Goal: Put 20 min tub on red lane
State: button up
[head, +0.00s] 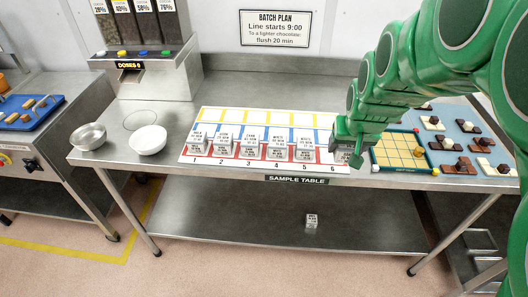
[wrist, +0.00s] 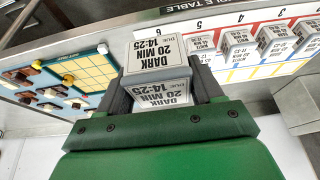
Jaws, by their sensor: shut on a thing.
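My gripper (wrist: 160,84) is shut on a grey-white tub (wrist: 158,62) labelled "DARK 20 MIN DUE 14:25". In the head view my gripper (head: 347,148) is at the right end of the lane board (head: 187,155), by column 6, and mostly hides the tub. The board has yellow, blue and red lanes. The red lane (head: 236,160) is along its front edge. Several white labelled tubs (head: 249,147) stand on it in columns 1 to 5. I cannot tell whether the held tub touches the board.
A yellow grid board (head: 398,152) and a blue mat with chocolate pieces (head: 450,126) lie right of my gripper. Left are a white bowl (head: 148,140), a metal bowl (head: 88,137) and a dispenser (head: 148,75). Another small tub (head: 312,220) is on the lower shelf (head: 250,225).

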jog(key=shift+s+d+f, duration=0.1)
jog(key=shift+s+f, duration=0.05)
jog(key=shift+s, duration=0.25)
jog(key=w+f, duration=0.4)
jog(key=w, duration=0.5)
send_over(331, 156)
jog(key=shift+f, duration=4.5)
jog(key=shift+f, duration=0.1)
jog(key=o, duration=1.1)
